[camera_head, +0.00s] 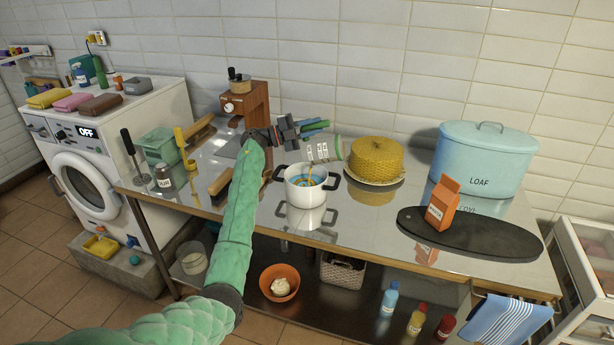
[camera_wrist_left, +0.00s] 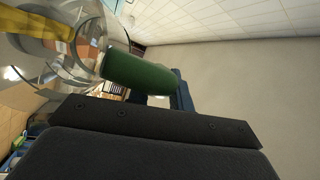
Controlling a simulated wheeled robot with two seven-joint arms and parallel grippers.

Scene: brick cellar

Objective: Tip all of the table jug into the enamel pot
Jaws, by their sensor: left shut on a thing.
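The table jug (camera_head: 322,152) looks clear with white marks and a pale green edge. It is held tipped above and slightly right of the enamel pot (camera_head: 306,197). My left gripper (camera_head: 318,127) is shut on it. The white pot stands upright on the steel table, with dark handles and blue and orange inside. A thin orange-brown streak shows over its opening; I cannot tell if it is pouring liquid. My right gripper is out of view.
A yellow woven cover (camera_head: 377,155) on a plate stands right of the pot. A dark board (camera_head: 480,236) holds an orange carton (camera_head: 442,203), and a blue bread bin (camera_head: 484,160) stands behind. A wooden coffee grinder (camera_head: 247,104) is at back left.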

